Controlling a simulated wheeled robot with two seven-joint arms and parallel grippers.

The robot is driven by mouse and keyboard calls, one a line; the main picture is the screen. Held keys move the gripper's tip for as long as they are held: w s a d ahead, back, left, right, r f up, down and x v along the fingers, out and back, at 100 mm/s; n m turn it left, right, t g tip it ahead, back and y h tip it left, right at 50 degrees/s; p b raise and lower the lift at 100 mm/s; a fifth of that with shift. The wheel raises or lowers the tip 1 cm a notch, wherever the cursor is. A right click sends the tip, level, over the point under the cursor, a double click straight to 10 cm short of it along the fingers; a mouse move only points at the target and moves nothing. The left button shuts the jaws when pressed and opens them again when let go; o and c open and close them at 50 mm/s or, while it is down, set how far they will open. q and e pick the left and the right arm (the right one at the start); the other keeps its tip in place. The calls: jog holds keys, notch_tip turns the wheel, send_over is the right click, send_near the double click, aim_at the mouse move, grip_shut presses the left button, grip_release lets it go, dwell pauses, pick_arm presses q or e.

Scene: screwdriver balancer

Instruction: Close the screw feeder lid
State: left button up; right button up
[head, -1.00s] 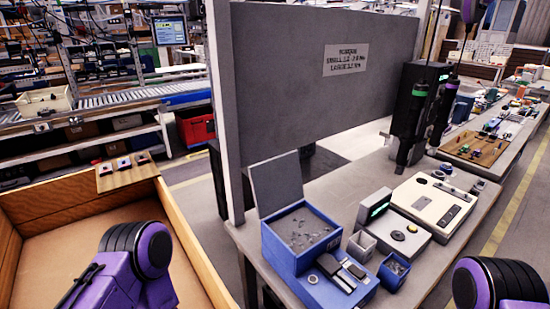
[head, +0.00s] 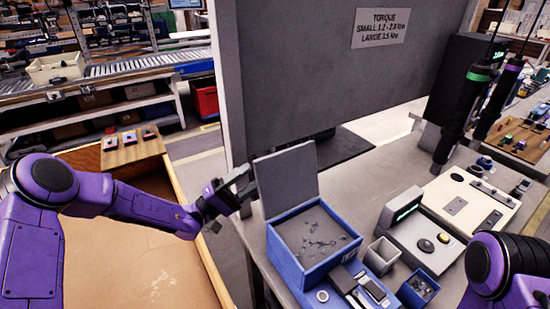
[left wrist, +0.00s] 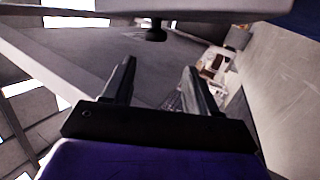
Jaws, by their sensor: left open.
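The screw feeder is a blue box (head: 297,271) with loose screws (head: 318,240) inside, at the front left of the bench. Its grey lid (head: 287,178) stands open, nearly upright, at the back of the box. My left gripper (head: 246,183) is at the left edge of the lid, its fingers pointing toward it; whether it touches cannot be told. In the left wrist view its two fingers (left wrist: 157,78) are apart with nothing seen between them. My right arm shows at the lower right in the head view, but its gripper is out of view.
A tall grey panel (head: 330,65) rises behind the lid. Right of the feeder are a small grey bin (head: 381,256), a blue screw bin (head: 418,290) and a device with a green display (head: 407,211). A wooden-sided crate (head: 205,258) lies below my left arm.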

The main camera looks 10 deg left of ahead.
aim_at(279, 157)
pick_arm(q)
jog(key=p+x, duration=0.1)
jog(key=x, duration=0.2)
jog(key=p+x, duration=0.1)
jog(key=x, duration=0.2)
jog(key=s+r+p+x, duration=0.1)
jog(key=p+x, duration=0.1)
jog(key=x, duration=0.1)
jog(key=shift+w+d, duration=0.15)
jog(key=shift+d+r+m+g+h, duration=0.25)
jog(key=shift+d+m+g+h, duration=0.05)
jog(key=shift+d, duration=0.1)
jog(key=shift+a+f, duration=0.1)
jog(key=c, duration=1)
grip_shut()
pick_arm(e)
jog(key=r, duration=0.2)
jog(key=s+r, duration=0.1)
jog(key=r, duration=0.1)
jog(key=shift+d+r, duration=0.1)
jog(key=shift+d, duration=0.1)
